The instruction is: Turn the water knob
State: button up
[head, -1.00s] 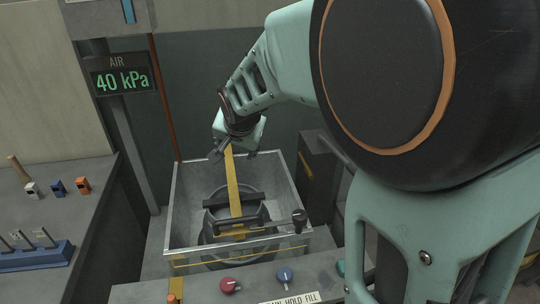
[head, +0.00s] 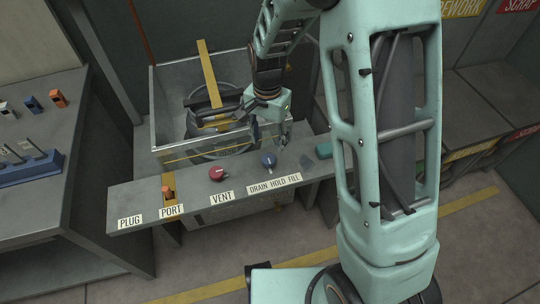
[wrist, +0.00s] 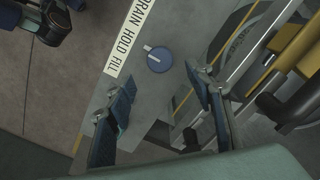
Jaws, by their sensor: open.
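The blue knob (head: 268,160) sits on the grey panel just behind a label (head: 274,184) reading DRAIN HOLD FILL. In the wrist view the blue knob (wrist: 159,60) shows a white pointer mark on its side towards the label, roughly facing HOLD. My gripper (head: 265,122) is open and empty, above the panel close behind the knob in the head view. In the wrist view my gripper (wrist: 160,78) has its two fingers spread, one to each side of the knob. I see no contact with the knob.
A red VENT knob (head: 217,174) and an orange plug (head: 168,193) are on the same panel, left of the blue knob. A teal button (head: 323,151) is to its right. The metal tank (head: 170,160) with a dark vessel and a yellow bar stands behind.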

aim_at(268, 158)
notch_tip(268, 158, down, 8)
jog(key=shift+r, duration=0.2)
jog(key=shift+c, duration=0.4)
jog(key=shift+b, duration=0.3)
jog(key=c, duration=1)
